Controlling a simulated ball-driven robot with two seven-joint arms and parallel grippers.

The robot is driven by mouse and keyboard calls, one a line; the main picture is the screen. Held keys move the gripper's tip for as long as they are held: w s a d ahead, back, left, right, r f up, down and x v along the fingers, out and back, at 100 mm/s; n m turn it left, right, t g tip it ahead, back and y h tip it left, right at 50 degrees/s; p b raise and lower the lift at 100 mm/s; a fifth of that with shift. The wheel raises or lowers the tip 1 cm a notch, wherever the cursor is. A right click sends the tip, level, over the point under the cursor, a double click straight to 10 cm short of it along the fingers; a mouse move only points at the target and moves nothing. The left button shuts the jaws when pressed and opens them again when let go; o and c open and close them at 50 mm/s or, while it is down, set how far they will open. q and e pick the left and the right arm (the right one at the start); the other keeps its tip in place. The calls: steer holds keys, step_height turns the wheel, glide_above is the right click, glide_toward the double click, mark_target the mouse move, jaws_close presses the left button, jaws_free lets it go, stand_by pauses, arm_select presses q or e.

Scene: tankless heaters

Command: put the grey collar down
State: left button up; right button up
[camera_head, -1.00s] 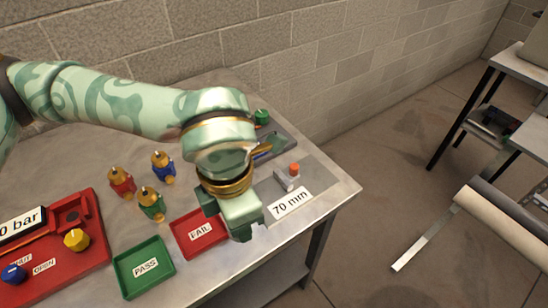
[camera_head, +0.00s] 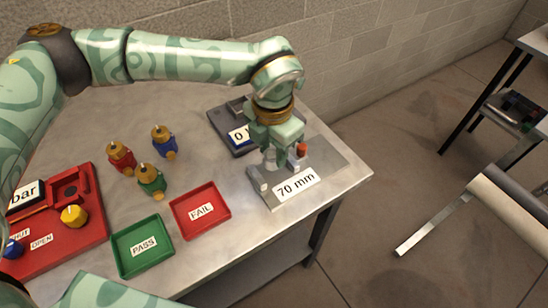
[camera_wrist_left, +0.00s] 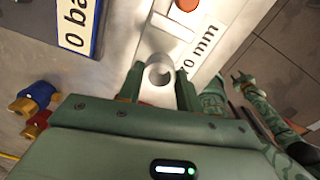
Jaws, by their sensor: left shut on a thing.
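My left gripper (camera_head: 272,150) is over the grey plate labelled 70 mm (camera_head: 328,160), pointing down. In the left wrist view, the grey collar (camera_wrist_left: 159,71), a short ring with a round hole, sits between the left gripper's fingers (camera_wrist_left: 157,88), which are shut on it. In the head view I cannot make out the collar among the fingers. An orange-red knob (camera_head: 301,149) stands just right of the gripper; it also shows in the left wrist view (camera_wrist_left: 187,4). Whether the collar touches the plate is unclear. Green parts at the right of the wrist view may include my right gripper (camera_wrist_left: 240,80).
A dark unit (camera_head: 222,122) with a blue-edged label stands behind the gripper. Red FAIL (camera_head: 219,224) and green PASS (camera_head: 126,269) trays lie front left. Red (camera_head: 121,158), blue (camera_head: 164,142) and green (camera_head: 151,180) brass-topped fittings stand near a red fixture (camera_head: 92,232). The table's right edge is close.

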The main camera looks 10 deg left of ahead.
mark_target(274, 152)
arm_select(q)
steer(key=f, duration=0.2)
steer(key=f+b, duration=0.1)
steer(key=f, duration=0.1)
steer(key=shift+w, duration=0.35)
steer(key=shift+r, duration=0.1)
steer(key=o, duration=1)
step_height(274, 152, up, 12)
steer(key=shift+r+p, duration=0.1)
steer(key=shift+p, duration=1.1)
